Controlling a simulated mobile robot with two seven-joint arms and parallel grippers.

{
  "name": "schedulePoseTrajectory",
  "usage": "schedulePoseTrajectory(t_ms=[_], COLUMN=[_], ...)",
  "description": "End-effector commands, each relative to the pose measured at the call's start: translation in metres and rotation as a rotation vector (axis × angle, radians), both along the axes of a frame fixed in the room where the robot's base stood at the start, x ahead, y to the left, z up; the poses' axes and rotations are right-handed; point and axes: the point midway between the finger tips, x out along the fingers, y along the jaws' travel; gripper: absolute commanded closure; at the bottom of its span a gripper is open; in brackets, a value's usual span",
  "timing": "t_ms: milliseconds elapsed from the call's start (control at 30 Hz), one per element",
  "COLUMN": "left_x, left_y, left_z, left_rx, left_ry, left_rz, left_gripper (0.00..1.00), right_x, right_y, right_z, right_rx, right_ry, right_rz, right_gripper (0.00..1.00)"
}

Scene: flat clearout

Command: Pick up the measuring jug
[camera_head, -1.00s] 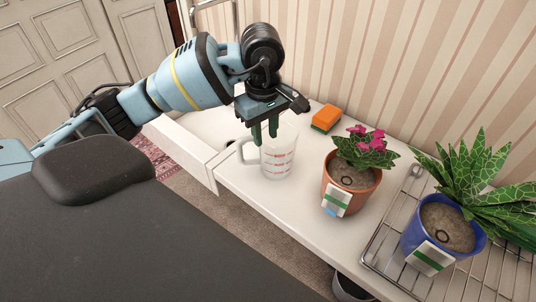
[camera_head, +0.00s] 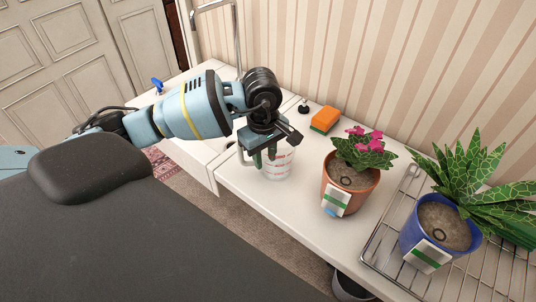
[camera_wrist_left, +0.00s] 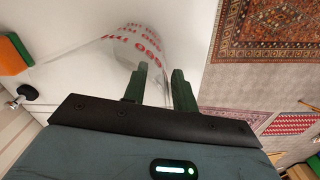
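The measuring jug (camera_head: 281,165), clear with red markings, stands upright on the white counter (camera_head: 262,202). Its handle is on the left side. My left gripper (camera_head: 265,156) points down at the jug's handle side, in front of part of the jug. Its two dark green fingers are apart. In the left wrist view the jug (camera_wrist_left: 142,45) with its red print lies just beyond the fingertips (camera_wrist_left: 157,78). Whether the fingers touch the jug or straddle its wall or handle is not clear. My right gripper is not in view.
A flowering plant in a terracotta pot (camera_head: 340,198) stands close right of the jug. A blue pot (camera_head: 428,240) stands on a wire rack (camera_head: 378,258) farther right. An orange and green sponge (camera_head: 325,119) lies behind. A tap (camera_head: 237,40) rises at the back left.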

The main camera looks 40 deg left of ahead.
Motion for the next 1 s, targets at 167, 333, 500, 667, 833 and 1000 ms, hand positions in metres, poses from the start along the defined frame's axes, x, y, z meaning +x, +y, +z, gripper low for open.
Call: schedulePoseTrajectory(t_ms=[167, 333, 500, 667, 833, 1000], left_x=[0.000, 0.000, 0.000, 0.000, 0.001, 0.001], left_y=[0.000, 0.000, 0.000, 0.000, 0.000, 0.000], left_z=[0.000, 0.000, 0.001, 0.001, 0.005, 0.019], left_rx=[0.000, 0.000, 0.000, 0.001, 0.000, 0.000], left_ry=[0.000, 0.000, -0.001, -0.001, -0.002, -0.003], left_rz=[0.000, 0.000, 0.000, 0.000, 0.000, -0.001], left_gripper=[0.83, 1.00, 1.00, 1.00, 1.00, 1.00], right_x=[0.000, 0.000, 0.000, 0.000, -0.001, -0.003], right_y=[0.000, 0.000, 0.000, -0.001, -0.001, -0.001], right_z=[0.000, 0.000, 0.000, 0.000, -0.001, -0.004], right_rx=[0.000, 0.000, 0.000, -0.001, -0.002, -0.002], right_ry=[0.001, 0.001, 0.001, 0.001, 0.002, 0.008], right_rz=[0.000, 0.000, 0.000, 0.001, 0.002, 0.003], right_gripper=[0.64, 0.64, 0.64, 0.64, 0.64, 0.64])
